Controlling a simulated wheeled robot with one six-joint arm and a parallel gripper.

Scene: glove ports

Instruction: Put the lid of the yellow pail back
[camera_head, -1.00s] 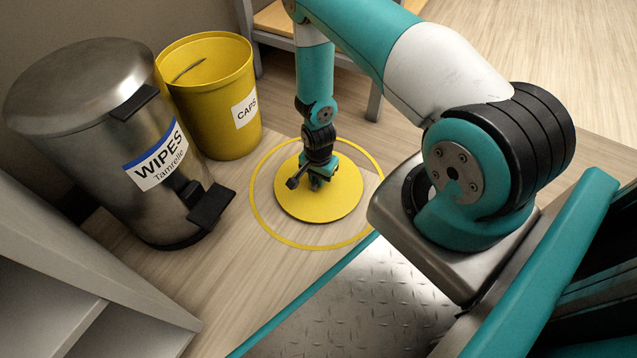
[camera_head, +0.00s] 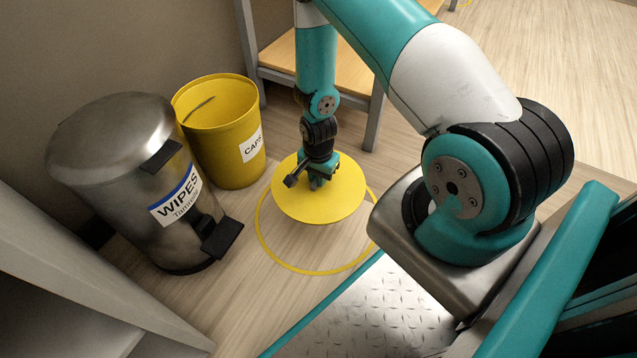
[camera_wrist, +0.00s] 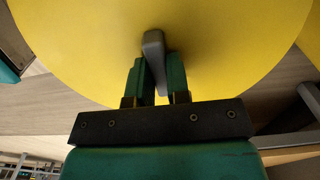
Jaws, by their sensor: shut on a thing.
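The yellow lid (camera_head: 340,200) is a flat round disc, held level above the floor in the head view. My gripper (camera_head: 318,184) points down over it. In the wrist view, my gripper (camera_wrist: 157,75) is shut on the dark handle (camera_wrist: 153,45) of the lid (camera_wrist: 220,40). The yellow pail (camera_head: 225,150), labelled CAPS, stands upright and open to the left of the lid, and a dark thin line shows on its inner wall. The lid is apart from the pail. The pail's bottom inside is hidden.
A steel pedal bin (camera_head: 125,190) labelled WIPES stands close left of the pail. A yellow ring (camera_head: 300,270) is marked on the floor below the lid. A wooden-topped bench (camera_head: 345,70) stands behind, and a grey shelf unit (camera_head: 90,270) is at lower left.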

